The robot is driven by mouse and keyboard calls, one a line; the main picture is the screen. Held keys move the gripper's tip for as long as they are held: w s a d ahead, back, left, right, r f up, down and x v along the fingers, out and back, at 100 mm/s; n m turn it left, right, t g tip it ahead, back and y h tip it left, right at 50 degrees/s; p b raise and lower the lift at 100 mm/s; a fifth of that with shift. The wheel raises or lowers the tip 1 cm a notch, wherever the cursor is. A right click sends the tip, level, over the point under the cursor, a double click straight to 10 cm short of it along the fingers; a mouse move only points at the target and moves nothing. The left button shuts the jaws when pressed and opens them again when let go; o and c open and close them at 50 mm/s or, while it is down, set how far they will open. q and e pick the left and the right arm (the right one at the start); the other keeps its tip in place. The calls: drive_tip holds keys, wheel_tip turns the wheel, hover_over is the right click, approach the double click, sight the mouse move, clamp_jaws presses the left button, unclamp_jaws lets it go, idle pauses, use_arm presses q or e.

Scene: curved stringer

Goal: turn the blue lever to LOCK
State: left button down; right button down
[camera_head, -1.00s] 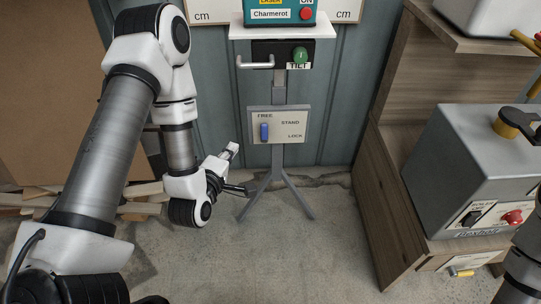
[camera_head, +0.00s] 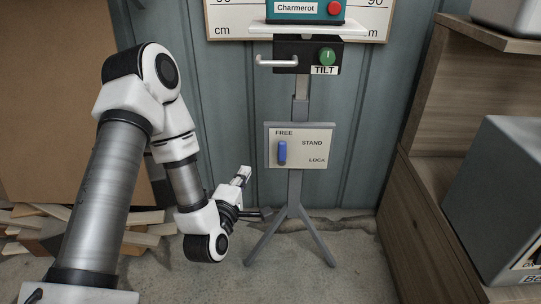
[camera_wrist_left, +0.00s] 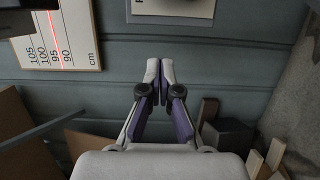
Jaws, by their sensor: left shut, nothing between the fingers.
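The blue lever (camera_head: 282,152) stands upright on the pale panel (camera_head: 312,150) marked FREE, STAND and LOCK. It sits just under the word FREE, with LOCK at the panel's lower right. My left gripper (camera_head: 267,214) is below and left of the panel, apart from the lever, beside the stand's legs. In the left wrist view my left gripper (camera_wrist_left: 160,70) has its fingertips together with nothing between them. The lever does not show in that view. My right gripper is not in view.
The panel is on a grey stand (camera_head: 294,195) with splayed legs. Above are a black TILT box (camera_head: 290,50) with a green knob (camera_head: 327,57) and a projecting handle (camera_head: 276,62). Wooden shelving (camera_head: 425,200) is at right. Wood scraps (camera_head: 40,225) lie at left.

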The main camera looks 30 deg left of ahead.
sight(282, 152)
use_arm(q)
drive_tip(key=w+b, duration=0.2)
drive_tip(key=w, duration=0.3)
drive_tip(key=w+b, duration=0.2)
drive_tip(key=w, duration=0.3)
drive_tip(key=shift+w+a+f, duration=0.15)
drive_tip(key=shift+w, duration=0.25)
drive_tip(key=shift+w+d, duration=0.25)
drive_tip(key=shift+d, duration=0.15)
drive_tip(key=shift+r, duration=0.25)
drive_tip(key=shift+d+m, duration=0.1)
drive_tip(key=shift+m, duration=0.2)
